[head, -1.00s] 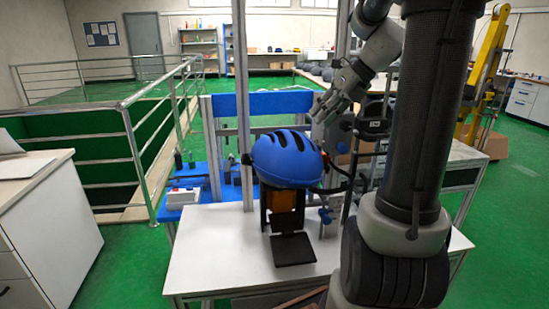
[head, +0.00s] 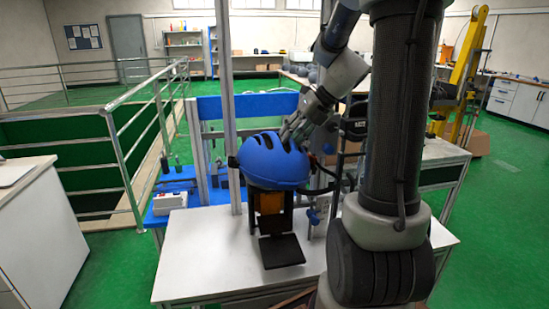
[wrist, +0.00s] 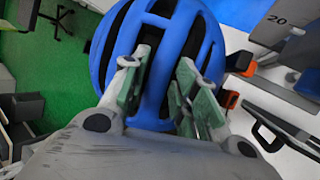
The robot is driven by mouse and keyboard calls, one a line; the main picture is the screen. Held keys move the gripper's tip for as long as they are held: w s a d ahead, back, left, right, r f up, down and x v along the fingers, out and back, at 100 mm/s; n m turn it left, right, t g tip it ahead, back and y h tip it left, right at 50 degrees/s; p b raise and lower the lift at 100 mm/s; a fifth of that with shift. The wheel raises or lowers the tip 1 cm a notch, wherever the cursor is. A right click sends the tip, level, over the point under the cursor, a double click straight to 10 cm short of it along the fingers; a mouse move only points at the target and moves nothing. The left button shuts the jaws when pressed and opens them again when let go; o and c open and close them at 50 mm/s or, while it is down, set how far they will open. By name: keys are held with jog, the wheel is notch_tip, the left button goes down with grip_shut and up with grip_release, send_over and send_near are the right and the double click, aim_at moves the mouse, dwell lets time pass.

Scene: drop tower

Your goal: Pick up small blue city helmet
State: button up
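The blue helmet (head: 270,162) with dark vent slots sits on a black and orange stand (head: 268,203) on the white table. My gripper (head: 291,138) comes down from the upper right onto the helmet's top right. In the wrist view the helmet (wrist: 157,100) fills the middle. There my gripper (wrist: 160,88) is open, its two green-padded fingers apart on either side of a blue rib, with the tips at or in the vents. Whether the pads touch the rib I cannot tell. The helmet's far side is hidden.
The white table (head: 205,262) is clear to the left of the stand. A metal upright (head: 228,100) rises close behind the helmet. A blue bench with a white box (head: 170,203) lies behind left. A railing (head: 125,165) stands further left.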

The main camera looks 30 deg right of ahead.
grip_shut()
jog(key=shift+r, duration=0.1)
